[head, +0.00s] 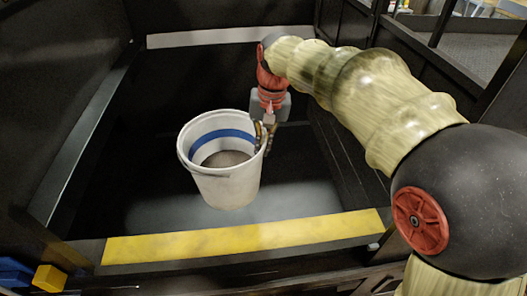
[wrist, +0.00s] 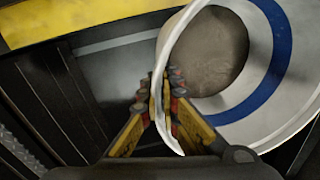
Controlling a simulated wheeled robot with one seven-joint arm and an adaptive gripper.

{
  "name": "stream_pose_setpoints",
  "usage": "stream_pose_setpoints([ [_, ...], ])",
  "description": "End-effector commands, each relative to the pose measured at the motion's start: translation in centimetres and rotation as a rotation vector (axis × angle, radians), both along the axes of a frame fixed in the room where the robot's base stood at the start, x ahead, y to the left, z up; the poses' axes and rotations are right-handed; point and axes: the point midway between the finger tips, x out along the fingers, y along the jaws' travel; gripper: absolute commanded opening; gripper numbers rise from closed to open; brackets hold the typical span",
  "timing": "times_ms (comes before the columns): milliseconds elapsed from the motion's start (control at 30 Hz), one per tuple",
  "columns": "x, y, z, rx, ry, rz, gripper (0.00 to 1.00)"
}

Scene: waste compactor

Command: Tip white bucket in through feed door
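The white bucket (head: 226,186) has a blue band inside and holds a grey-brown mass. In the head view it hangs inside the compactor opening, roughly upright with a slight tilt, above the dark floor. My gripper (head: 267,138) is at the bucket's right rim. In the wrist view the fingers (wrist: 165,95) are closed with the rim of the bucket (wrist: 275,115) between them. The feed door opening has a yellow front sill (head: 245,236); the bucket is behind and above it. The bucket's underside is hidden.
Dark walls enclose the opening on the left, back and right. A pale strip (head: 230,36) runs along the back wall. A yellow block (head: 49,278) and a blue part (head: 14,272) sit at the lower left. My arm reaches in from the right.

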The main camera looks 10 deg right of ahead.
Motion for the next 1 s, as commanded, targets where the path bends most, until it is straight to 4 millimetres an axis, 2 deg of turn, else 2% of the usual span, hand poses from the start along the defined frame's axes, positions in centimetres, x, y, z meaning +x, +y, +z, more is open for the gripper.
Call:
stream_pose_setpoints([
  [33,0.6,0.0,0.5,0.003,-0.007,-0.001,0.00],
  [233,2.4,-0.1,0.4,0.002,-0.006,-0.001,0.00],
  [667,5.2,-0.2,0.4,0.003,-0.007,-0.001,0.00],
  [1000,4.9,0.2,2.5,-0.137,-0.085,0.004,0.00],
])
